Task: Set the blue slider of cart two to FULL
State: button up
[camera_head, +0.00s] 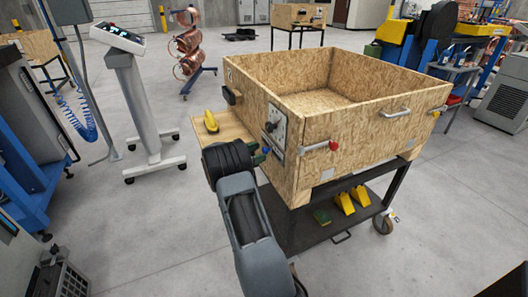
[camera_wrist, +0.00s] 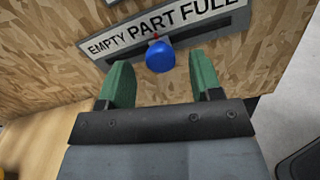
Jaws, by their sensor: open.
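The blue slider knob (camera_wrist: 160,56) stands out from a label plate (camera_wrist: 215,30) reading EMPTY, PART, FULL. Its small red pointer is under PART. My gripper (camera_wrist: 161,76) is open, with one green finger on each side of the knob and slightly short of it in the picture; no contact shows. In the head view, my gripper (camera_head: 260,157) is at the side wall of the wooden crate cart (camera_head: 325,150), close to the knob (camera_head: 266,150). The cart's number is too small to read surely.
A wooden side shelf (camera_head: 205,130) holds a yellow object (camera_head: 210,121) left of my gripper. Yellow pieces (camera_head: 345,203) lie on the lower shelf. A console stand (camera_head: 140,100) is at left; floor between is clear.

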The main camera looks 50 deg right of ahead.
aim_at(263, 151)
jog(key=shift+x, duration=1.5)
grip_shut()
